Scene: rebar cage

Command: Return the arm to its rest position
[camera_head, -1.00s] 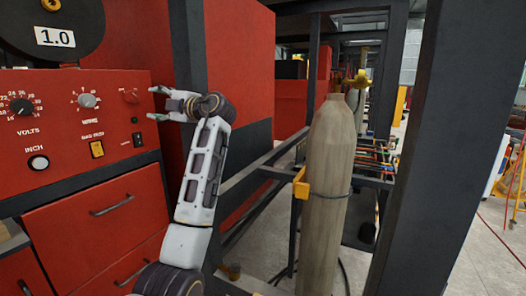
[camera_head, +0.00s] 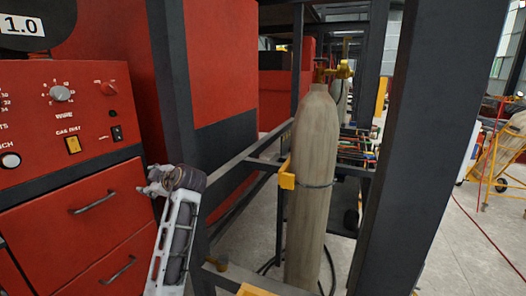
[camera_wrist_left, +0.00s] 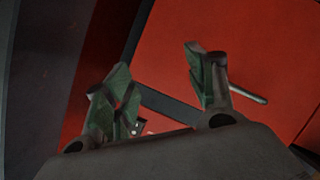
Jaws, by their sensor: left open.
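My left arm (camera_head: 176,240) comes up from the bottom of the head view, in front of the red machine's drawers. Its gripper (camera_head: 147,182) points left toward the drawer fronts and looks small and partly foreshortened. In the left wrist view the two greenish fingers (camera_wrist_left: 160,95) stand apart with nothing between them. Behind them is the red drawer front, with a dark handle (camera_wrist_left: 250,93) beside the right finger. I cannot tell whether the gripper touches the machine. My right gripper is not in view.
The red machine (camera_head: 60,130) with knobs and switches stands at left. Right of my arm is a tall tan gas cylinder (camera_head: 316,180) with a yellow bracket (camera_head: 287,176). Dark posts (camera_head: 425,150) frame it. Open grey floor (camera_head: 460,240) lies at far right.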

